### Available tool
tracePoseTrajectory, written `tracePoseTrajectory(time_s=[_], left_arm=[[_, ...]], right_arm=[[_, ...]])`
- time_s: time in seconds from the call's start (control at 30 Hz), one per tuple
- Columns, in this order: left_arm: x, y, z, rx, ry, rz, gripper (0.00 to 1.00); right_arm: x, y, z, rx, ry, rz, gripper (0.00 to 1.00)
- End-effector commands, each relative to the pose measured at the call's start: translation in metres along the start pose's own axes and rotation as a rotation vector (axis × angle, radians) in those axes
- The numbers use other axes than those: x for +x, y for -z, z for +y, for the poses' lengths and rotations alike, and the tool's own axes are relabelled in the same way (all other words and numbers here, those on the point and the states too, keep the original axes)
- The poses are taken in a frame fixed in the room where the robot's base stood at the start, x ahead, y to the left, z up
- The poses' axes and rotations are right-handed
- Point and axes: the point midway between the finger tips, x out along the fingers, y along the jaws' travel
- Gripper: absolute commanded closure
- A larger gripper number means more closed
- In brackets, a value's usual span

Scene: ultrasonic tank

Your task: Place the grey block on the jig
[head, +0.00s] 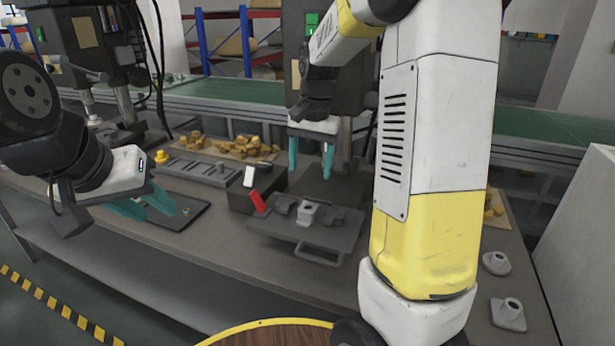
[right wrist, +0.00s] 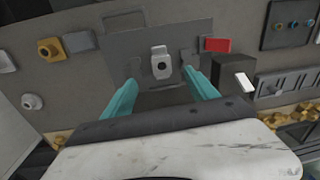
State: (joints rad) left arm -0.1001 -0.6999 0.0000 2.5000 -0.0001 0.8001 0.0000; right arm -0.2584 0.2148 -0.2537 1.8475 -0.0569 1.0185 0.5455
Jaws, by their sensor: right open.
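A light grey block (head: 308,213) with a dark hole stands on a dark grey plate with a front handle, which looks like the jig (head: 318,240). Darker grey pieces stand on either side of the block. My right gripper (head: 311,170) is open and empty, pointing down above the rear of the plate. In the right wrist view the block (right wrist: 161,66) shows beyond and between the two teal fingers (right wrist: 162,95), with no contact visible. My left gripper (head: 160,208) is at the left, its teal fingers apart and empty, over a dark pad (head: 185,214).
A dark box (head: 240,198) with a red lever (head: 258,201) stands left of the plate. Loose grey parts (head: 496,263) lie at the right on the bench. Yellow pieces (head: 250,146) lie behind. Press columns and a green conveyor (head: 220,92) stand at the back.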

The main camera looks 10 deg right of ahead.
Motion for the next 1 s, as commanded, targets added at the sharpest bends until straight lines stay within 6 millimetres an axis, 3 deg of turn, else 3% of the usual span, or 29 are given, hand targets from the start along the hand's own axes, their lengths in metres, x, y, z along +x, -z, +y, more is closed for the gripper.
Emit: tracePoseTrajectory(time_s=[0.03, 0.2, 0.33, 0.5, 0.7, 1.0], left_arm=[[0.000, 0.000, 0.000, 0.000, 0.000, 0.000, 0.64], [0.000, 0.000, 0.000, 0.000, 0.000, 0.000, 0.64], [0.000, 0.000, 0.000, 0.000, 0.000, 0.000, 0.64], [0.000, 0.000, 0.000, 0.000, 0.000, 0.000, 0.64], [0.000, 0.000, 0.000, 0.000, 0.000, 0.000, 0.64], [0.000, 0.000, 0.000, 0.000, 0.000, 0.000, 0.64]], right_arm=[[-0.018, -0.014, 0.008, -0.033, 0.043, 0.022, 0.32], [-0.061, -0.070, 0.030, -0.196, 0.160, 0.118, 0.32], [-0.081, -0.114, 0.048, -0.323, 0.219, 0.215, 0.32], [-0.089, -0.162, 0.067, -0.464, 0.250, 0.342, 0.32], [-0.087, -0.190, 0.078, -0.553, 0.248, 0.425, 0.32], [-0.086, -0.193, 0.080, -0.565, 0.246, 0.436, 0.32]])
